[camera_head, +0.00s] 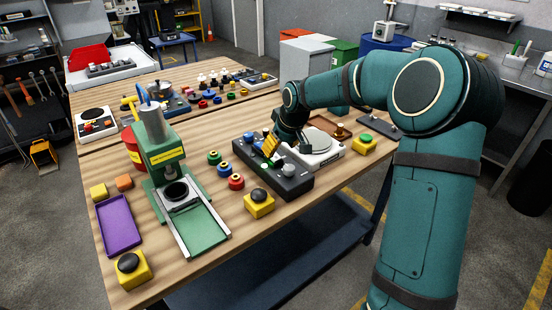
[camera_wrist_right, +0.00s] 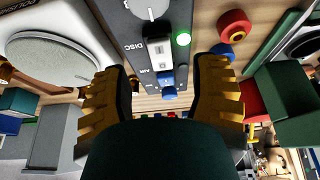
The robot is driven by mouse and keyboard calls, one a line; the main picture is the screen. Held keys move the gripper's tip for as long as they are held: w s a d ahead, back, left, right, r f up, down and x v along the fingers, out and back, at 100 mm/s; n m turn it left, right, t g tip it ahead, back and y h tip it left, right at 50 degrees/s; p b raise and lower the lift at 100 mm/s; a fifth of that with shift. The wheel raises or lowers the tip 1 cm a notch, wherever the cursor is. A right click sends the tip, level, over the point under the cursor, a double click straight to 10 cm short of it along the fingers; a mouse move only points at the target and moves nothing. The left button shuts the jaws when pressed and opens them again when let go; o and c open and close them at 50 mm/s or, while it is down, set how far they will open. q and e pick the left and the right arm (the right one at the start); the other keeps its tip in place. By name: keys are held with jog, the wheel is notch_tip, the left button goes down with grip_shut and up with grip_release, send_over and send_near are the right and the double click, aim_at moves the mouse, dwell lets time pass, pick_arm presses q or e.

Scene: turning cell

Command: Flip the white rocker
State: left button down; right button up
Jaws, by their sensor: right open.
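The white rocker (camera_wrist_right: 160,45) sits on the face of the dark control box (camera_wrist_right: 133,30) in the right wrist view, between a round dial and a blue part. The control box also shows in the head view (camera_head: 294,187), where my gripper covers part of its face and I cannot make out the rocker. My right gripper (camera_head: 272,146) is above the box. In the wrist view its two yellow fingers (camera_wrist_right: 163,88) are apart, with nothing held between them, and the rocker lies beyond the tips. My left gripper is not in view.
A lit green lamp (camera_wrist_right: 183,39) is close beside the rocker. A white round-topped device (camera_head: 318,148) stands right of the box. A green press (camera_head: 160,150) stands further left.

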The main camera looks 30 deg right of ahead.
aim_at(276, 157)
jog(key=shift+b+x, duration=0.4)
jog(key=shift+x, duration=2.2)
grip_shut()
